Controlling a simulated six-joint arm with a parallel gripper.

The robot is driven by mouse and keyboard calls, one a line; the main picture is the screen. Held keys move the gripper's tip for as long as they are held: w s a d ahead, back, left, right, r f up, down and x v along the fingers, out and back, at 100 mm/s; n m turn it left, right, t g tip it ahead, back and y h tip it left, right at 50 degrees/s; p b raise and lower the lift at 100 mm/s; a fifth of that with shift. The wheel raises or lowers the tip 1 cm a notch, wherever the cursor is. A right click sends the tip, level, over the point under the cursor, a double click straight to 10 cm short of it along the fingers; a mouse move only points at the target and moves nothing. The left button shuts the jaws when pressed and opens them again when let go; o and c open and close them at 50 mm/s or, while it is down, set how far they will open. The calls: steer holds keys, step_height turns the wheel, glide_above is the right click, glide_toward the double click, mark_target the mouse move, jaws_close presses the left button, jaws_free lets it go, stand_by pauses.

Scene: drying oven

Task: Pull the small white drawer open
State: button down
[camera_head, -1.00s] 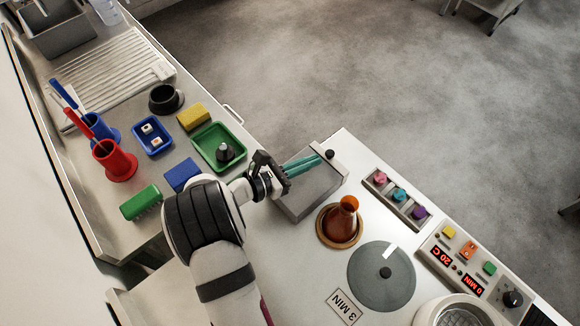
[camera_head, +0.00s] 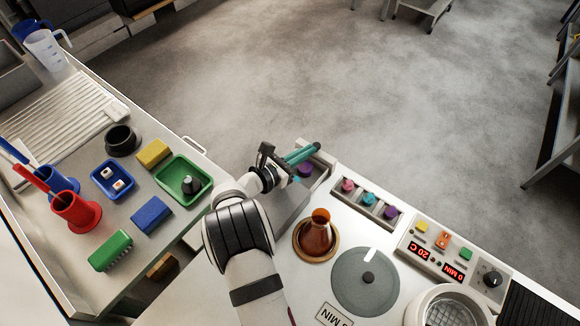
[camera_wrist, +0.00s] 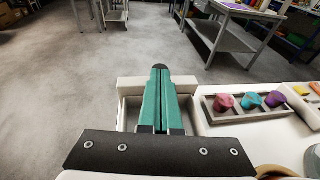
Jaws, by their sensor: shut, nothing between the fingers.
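The small white drawer (camera_head: 326,158) stands out from the grey box (camera_head: 290,212) at the table's far edge, with its inside exposed. A purple thing shows inside it in the head view. The drawer's white front also shows in the wrist view (camera_wrist: 128,87), with its hollow on both sides of the fingers. My gripper (camera_head: 317,148) has teal fingers, shut together with nothing between them. They reach over the drawer to its front. A dark knob (camera_wrist: 160,66) shows just beyond the fingertips in the wrist view; whether they touch it I cannot tell.
A rack with coloured knobs (camera_head: 368,199) stands right of the box. An amber flask (camera_head: 318,232) on a round stand and a grey disc (camera_head: 365,282) are nearer. Left are a green tray (camera_head: 205,188) and a blue block (camera_head: 151,215). Beyond the drawer is open floor.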

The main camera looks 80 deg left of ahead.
steer(key=shift+w+a, duration=0.75)
steer(key=shift+w, duration=0.05)
